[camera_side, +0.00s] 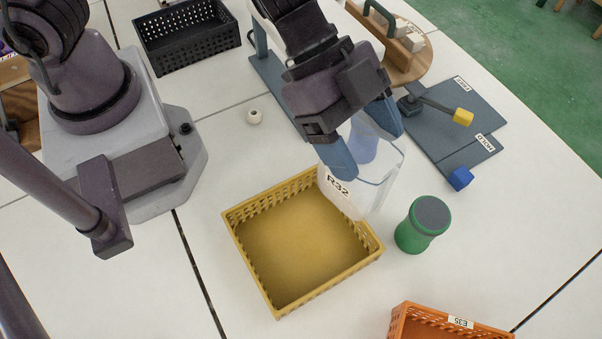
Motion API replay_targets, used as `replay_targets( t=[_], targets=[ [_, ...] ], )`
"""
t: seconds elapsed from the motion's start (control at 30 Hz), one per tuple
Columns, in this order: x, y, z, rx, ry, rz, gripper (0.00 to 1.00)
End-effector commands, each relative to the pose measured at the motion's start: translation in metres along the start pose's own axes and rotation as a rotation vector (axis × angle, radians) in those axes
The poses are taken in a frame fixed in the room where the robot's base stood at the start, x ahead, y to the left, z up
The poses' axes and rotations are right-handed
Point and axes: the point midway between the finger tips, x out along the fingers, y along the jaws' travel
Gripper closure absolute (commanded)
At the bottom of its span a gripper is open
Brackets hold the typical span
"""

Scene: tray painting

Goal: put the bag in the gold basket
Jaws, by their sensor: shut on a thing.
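The gold basket (303,288) stands on the white table in the middle of the view. It is empty. My gripper (366,150) is just beyond its back right corner, pointing down, with its blue fingers apart around a pale blue thing (364,143).
A green jar (422,224) with a grey lid stands right of the gold basket. An orange basket (405,318) is at the bottom edge. A black basket (188,40) is at the back left. A small white ball-like thing (254,116) lies behind the gold basket. Dark boards (448,128) lie right.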

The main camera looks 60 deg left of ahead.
Motion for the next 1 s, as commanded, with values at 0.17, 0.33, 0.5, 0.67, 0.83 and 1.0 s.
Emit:
replay_targets(
  t=[0.17,0.33,0.5,0.67,0.83,1.0],
  targets=[
    [0.022,0.043,0.000,0.150,-0.001,0.149,0.53],
    [0.036,0.056,0.010,0.190,-0.004,0.196,0.53],
    [0.054,0.056,0.027,0.192,-0.003,0.195,0.53],
    [0.064,0.056,0.038,0.192,-0.005,0.192,0.53],
    [0.080,0.055,0.053,0.191,-0.005,0.191,0.53],
    [0.083,0.054,0.057,0.194,-0.002,0.187,0.53]
  ],
)
